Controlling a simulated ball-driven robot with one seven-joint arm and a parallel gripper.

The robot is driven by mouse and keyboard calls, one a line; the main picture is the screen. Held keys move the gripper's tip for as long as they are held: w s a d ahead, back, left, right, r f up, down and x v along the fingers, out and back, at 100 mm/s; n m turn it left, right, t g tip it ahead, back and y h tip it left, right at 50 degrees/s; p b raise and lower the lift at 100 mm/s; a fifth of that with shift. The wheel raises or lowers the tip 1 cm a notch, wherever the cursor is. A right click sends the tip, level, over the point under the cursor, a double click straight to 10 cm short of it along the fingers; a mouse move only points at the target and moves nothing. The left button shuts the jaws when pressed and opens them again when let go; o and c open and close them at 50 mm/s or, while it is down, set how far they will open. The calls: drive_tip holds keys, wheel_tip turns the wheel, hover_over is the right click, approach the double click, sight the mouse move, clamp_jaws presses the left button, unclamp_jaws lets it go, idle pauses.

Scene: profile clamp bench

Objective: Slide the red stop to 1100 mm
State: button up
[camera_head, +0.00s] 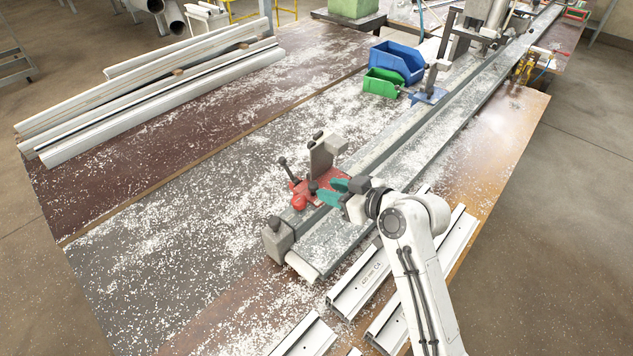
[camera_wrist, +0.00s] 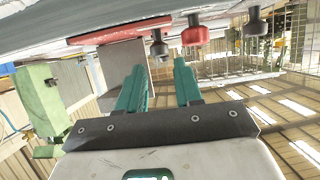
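The red stop (camera_head: 318,186) sits on the rail at the near end of the bench, with a grey upright plate, dark knobs and a red knob. My gripper (camera_head: 333,191) is beside its right side, the teal fingers reaching close over the red base. In the wrist view, my gripper (camera_wrist: 159,70) has its fingers apart. A dark knob (camera_wrist: 158,47) of the stop shows beyond the gap, and the grey plate (camera_wrist: 122,60) is partly behind the left finger. I cannot tell whether a finger touches the stop. No scale reading is legible.
The rail (camera_head: 440,110) runs to the far right. A blue stop (camera_head: 428,95) stands farther along it, near blue (camera_head: 398,62) and green (camera_head: 382,84) bins. A grey end block (camera_head: 278,238) is at the near end. White profiles (camera_head: 358,285) lie beside my arm; swarf covers the bench.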

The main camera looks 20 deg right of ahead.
sight(315, 186)
drive_tip(key=shift+p+x, duration=0.35)
drive_tip(key=shift+x, duration=2.3)
drive_tip(key=shift+s, duration=0.1)
drive_tip(key=shift+c, duration=0.2)
clamp_jaws()
